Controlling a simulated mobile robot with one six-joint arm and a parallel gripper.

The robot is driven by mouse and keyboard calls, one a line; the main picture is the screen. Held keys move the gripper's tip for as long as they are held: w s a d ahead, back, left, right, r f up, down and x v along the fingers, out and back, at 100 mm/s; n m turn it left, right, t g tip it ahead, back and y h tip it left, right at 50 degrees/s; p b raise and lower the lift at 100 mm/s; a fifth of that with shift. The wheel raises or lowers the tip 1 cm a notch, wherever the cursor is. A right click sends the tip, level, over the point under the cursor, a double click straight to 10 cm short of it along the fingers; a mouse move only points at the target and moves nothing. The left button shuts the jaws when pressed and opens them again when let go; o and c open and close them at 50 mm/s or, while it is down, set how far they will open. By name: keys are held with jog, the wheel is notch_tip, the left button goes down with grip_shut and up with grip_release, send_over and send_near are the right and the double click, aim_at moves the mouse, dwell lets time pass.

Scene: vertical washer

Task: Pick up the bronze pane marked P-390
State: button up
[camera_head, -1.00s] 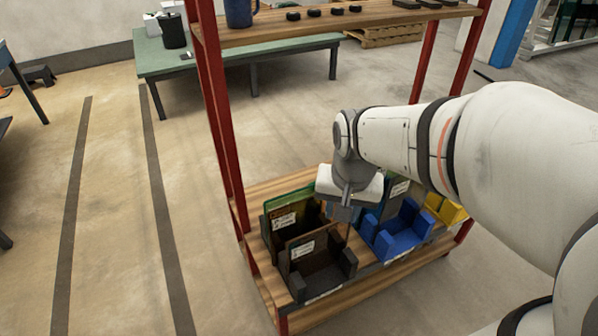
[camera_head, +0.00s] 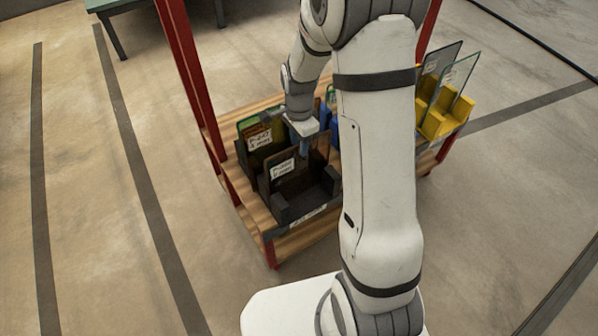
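A brown, bronze-looking pane (camera_head: 271,186) with a white label stands upright in the front part of a black slotted rack (camera_head: 318,192) on the lower wooden shelf. Its label is too small to read with certainty. A darker green and amber pane (camera_head: 268,128) with another label stands behind it in the same rack. My gripper (camera_head: 304,148) points down at the right end of the brown pane, close to its top edge. I cannot tell whether it touches the pane. The finger gap is not clear, and my arm hides the shelf's middle.
Red posts (camera_head: 188,85) frame the shelf (camera_head: 222,143) on the left and right. A yellow rack (camera_head: 446,118) with clear and grey panes stands at the right end. A blue rack is mostly hidden behind my arm. The floor in front and left is clear.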

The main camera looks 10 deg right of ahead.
notch_tip(320, 180, down, 4)
jog(key=shift+f, duration=0.2)
jog(key=shift+c, duration=0.3)
grip_shut()
jog(key=shift+w+r, duration=0.1)
dwell(1.0)
